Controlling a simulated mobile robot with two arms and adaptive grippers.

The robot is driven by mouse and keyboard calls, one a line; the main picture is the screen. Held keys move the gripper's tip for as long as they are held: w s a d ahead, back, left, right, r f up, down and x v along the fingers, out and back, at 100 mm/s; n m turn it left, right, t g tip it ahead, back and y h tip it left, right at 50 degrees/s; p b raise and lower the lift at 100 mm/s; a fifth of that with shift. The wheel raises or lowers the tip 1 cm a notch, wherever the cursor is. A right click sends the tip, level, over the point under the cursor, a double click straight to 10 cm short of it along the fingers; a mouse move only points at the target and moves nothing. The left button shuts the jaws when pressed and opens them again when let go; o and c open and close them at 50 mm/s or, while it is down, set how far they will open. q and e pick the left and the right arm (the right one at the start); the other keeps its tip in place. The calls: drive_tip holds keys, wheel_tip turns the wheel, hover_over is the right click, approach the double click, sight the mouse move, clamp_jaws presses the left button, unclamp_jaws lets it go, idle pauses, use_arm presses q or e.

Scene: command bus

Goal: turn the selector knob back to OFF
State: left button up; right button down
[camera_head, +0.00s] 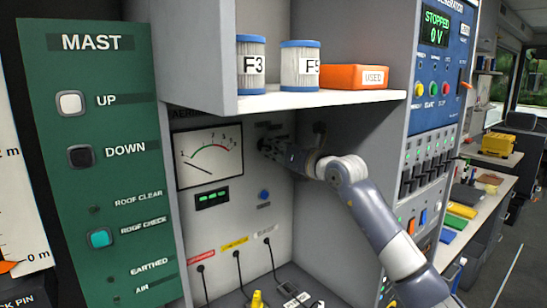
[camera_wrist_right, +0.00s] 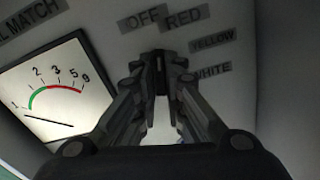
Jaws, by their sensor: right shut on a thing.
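The selector knob (camera_wrist_right: 160,58) is on the grey panel, right of the dial meter. In the wrist view the labels OFF (camera_wrist_right: 144,18), RED (camera_wrist_right: 182,20), YELLOW (camera_wrist_right: 212,42) and WHITE (camera_wrist_right: 212,72) fan around it. My right gripper (camera_head: 271,148) reaches in under the shelf and is shut on the knob; its fingers (camera_wrist_right: 160,66) hide most of it. I cannot tell which label the knob points at. My left gripper is not in view.
The dial meter (camera_head: 209,156) is left of the knob, with a blue button (camera_head: 264,194) below. The shelf (camera_head: 290,101) above holds two canisters and an orange USED box (camera_head: 354,77). Cables hang below. The generator panel's switches (camera_head: 424,165) are close right of my arm.

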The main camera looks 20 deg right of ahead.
drive_tip(key=shift+f+n+b, duration=0.2)
drive_tip(key=shift+n+b, duration=0.6)
drive_tip(key=shift+n, duration=0.8)
drive_tip(key=c, duration=1.7)
unclamp_jaws()
drive_tip(key=shift+r, duration=0.1)
drive_tip(key=v, duration=1.2)
